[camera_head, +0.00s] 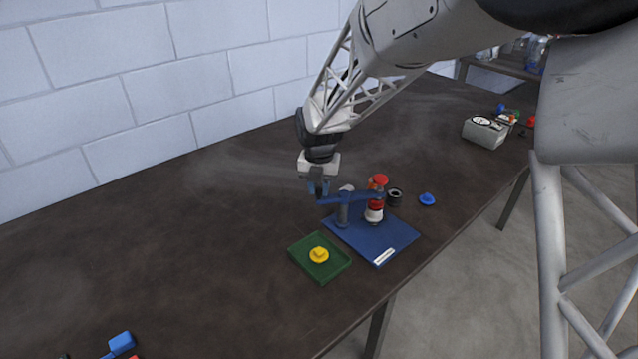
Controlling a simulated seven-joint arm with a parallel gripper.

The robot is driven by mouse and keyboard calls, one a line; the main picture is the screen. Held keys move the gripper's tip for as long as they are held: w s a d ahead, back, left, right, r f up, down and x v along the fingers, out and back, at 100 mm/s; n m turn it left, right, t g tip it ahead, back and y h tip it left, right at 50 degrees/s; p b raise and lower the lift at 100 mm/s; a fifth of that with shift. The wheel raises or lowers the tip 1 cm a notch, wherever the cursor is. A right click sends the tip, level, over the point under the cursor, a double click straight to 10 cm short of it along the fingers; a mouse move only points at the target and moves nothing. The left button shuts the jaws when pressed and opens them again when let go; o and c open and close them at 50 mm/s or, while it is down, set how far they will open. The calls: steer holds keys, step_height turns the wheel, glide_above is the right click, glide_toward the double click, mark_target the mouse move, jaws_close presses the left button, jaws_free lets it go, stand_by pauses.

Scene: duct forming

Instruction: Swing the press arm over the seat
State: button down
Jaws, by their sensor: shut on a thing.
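The press stands on a blue base plate (392,242) on the dark table. Its blue press arm (345,198) runs level from near my gripper, past the grey post (343,212), to the red-and-white stack on the right. The red knob (379,181) tops this stack, with a white part (374,215) low on it; the seat is not clearly told apart there. My gripper (318,188) points down and is shut at the left end of the press arm, its fingertips small in view.
A green tray (299,262) with a yellow piece (319,255) lies in front of the plate. A black ring (394,196) and a blue piece (427,199) lie to the right. A grey box (484,132) stands farther back. The table's left is mostly clear.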

steer(key=shift+s+d+n, duration=0.1)
steer(key=shift+s+n, duration=0.25)
steer(key=shift+n, duration=0.35)
steer(key=c, duration=0.9)
jaws_free()
steer(key=shift+r, duration=0.1)
steer(key=shift+r, duration=3.85)
